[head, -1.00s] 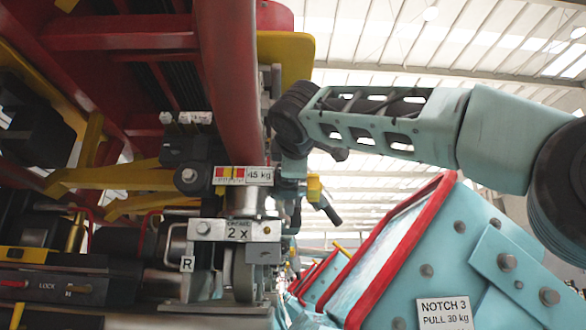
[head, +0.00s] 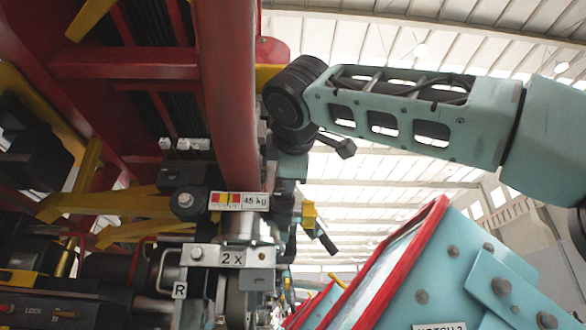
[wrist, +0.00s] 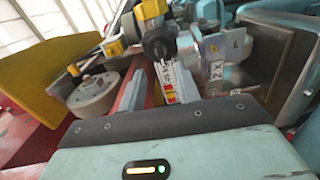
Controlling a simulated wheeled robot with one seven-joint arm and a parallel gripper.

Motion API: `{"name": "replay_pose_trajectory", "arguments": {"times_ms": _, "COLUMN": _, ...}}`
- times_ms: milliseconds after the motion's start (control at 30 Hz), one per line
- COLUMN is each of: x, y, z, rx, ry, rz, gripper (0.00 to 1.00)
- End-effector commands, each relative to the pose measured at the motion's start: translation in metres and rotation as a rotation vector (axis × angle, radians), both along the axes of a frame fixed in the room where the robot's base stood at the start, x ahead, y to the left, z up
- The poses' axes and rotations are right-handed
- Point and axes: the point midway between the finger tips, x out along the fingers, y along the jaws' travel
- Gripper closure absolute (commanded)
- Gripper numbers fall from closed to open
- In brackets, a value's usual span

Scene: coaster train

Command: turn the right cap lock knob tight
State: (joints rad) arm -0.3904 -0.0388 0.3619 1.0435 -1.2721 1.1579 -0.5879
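A black knob-like part (wrist: 158,44) with a yellow piece behind it shows at the top centre of the wrist view. I cannot tell for sure that it is the right cap lock knob. In the head view, a dark block with a bolt head (head: 185,200) sits left of the 45 kg label (head: 240,201), above a plate marked R (head: 180,291). My gripper (wrist: 160,80) reaches up the wrist view with two grey fingers apart, the label strip showing between them. The fingers look short of the black part and hold nothing visible. In the head view the gripper is largely hidden beside the red beam.
A thick red beam (head: 228,90) stands close left of my arm. A metal 2 X bracket (head: 229,257) is below it. A teal box with a red rim (head: 385,262) stands to the right. A yellow panel (wrist: 38,75) and grey roller (wrist: 93,95) are left in the wrist view.

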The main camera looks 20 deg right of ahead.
Motion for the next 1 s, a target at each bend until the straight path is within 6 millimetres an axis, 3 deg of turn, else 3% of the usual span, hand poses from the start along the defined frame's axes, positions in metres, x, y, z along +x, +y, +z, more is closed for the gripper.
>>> {"name": "replay_pose_trajectory", "arguments": {"times_ms": 200, "x": -0.045, "y": 0.015, "z": -0.001, "rx": 0.000, "ry": -0.001, "rz": 0.003, "gripper": 0.67}}
{"name": "replay_pose_trajectory", "arguments": {"times_ms": 400, "x": -0.067, "y": 0.022, "z": 0.000, "rx": -0.001, "ry": 0.001, "rz": 0.001, "gripper": 0.67}}
{"name": "replay_pose_trajectory", "arguments": {"times_ms": 1000, "x": -0.072, "y": 0.024, "z": 0.000, "rx": -0.001, "ry": 0.001, "rz": 0.000, "gripper": 0.67}}
